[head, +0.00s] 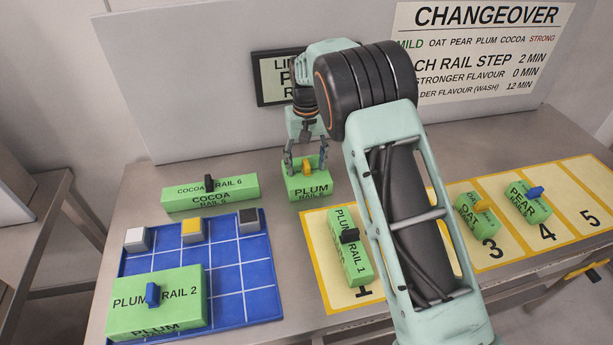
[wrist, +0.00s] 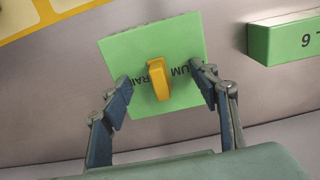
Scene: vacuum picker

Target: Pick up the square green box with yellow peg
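A square green box (head: 308,188) labelled PLUM, with a yellow peg (head: 307,166) upright on top, stands on the table near the back panel. In the wrist view the box (wrist: 185,40) lies tilted in the picture, its yellow peg (wrist: 158,80) at the middle. My gripper (head: 306,160) is above this box with its fingers spread on either side of the peg. In the wrist view the open fingertips (wrist: 165,88) overlap the box's left and right edges, apart from the peg. Whether they touch the box, I cannot tell.
A long green box (head: 235,194) with a black peg stands left of the box. A blue grid mat (head: 240,305) holds small cubes and a large green box. Right, a yellow-bordered numbered strip (head: 580,190) carries more pegged boxes, one with an orange-yellow peg (head: 482,206).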

